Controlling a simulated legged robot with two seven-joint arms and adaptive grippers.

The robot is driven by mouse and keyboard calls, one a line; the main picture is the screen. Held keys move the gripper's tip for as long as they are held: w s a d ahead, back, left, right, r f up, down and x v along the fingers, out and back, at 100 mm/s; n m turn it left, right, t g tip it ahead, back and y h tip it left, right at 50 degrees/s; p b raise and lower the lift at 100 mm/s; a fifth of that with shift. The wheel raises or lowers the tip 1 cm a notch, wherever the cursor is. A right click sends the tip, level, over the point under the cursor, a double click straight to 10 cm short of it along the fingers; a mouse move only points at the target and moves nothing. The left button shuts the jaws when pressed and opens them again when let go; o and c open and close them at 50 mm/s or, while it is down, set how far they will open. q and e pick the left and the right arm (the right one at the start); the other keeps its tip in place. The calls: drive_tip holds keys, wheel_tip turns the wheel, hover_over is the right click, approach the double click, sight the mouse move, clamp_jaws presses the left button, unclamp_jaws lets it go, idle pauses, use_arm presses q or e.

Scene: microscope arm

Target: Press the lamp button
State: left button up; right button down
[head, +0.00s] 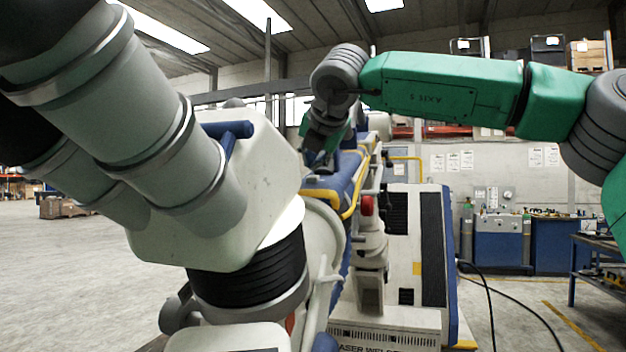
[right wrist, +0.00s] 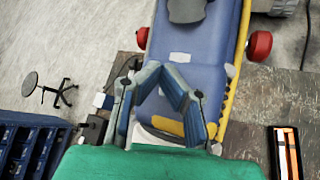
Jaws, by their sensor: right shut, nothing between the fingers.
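The large white microscope head (head: 255,170) with its two thick eyepieces fills the left of the head view. Behind it runs a blue arm body (right wrist: 195,65) with a yellow rail (right wrist: 236,65) along its right side. My right gripper (head: 318,158) comes in on the green arm from the right and points down at the blue body. In the right wrist view my gripper's fingertips (right wrist: 163,70) meet in a point over the blue body, empty. I cannot tell whether they touch it. I cannot make out which part is the lamp button. My left gripper is not in view.
Red knobs stick out beside the blue body, one at right (right wrist: 260,46) and one at left (right wrist: 142,38). A white and blue cabinet (head: 418,250) stands behind the microscope. A stool (right wrist: 52,90) and blue crates (right wrist: 30,145) are at lower left. The floor (head: 70,270) at left is open.

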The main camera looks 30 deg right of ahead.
drive_tip(key=shift+a, duration=0.2)
drive_tip(key=shift+d, duration=0.1)
idle(0.4)
drive_tip(key=shift+f+b, duration=0.3)
drive_tip(key=shift+b, duration=0.1)
drive_tip(key=shift+f+b, duration=0.4)
drive_tip(key=shift+f, duration=0.1)
idle(0.6)
drive_tip(key=shift+r, duration=0.1)
drive_tip(key=shift+s+r+p, duration=0.1)
drive_tip(key=shift+r+p, duration=0.5)
drive_tip(key=shift+r, duration=0.2)
drive_tip(key=shift+r, duration=0.15)
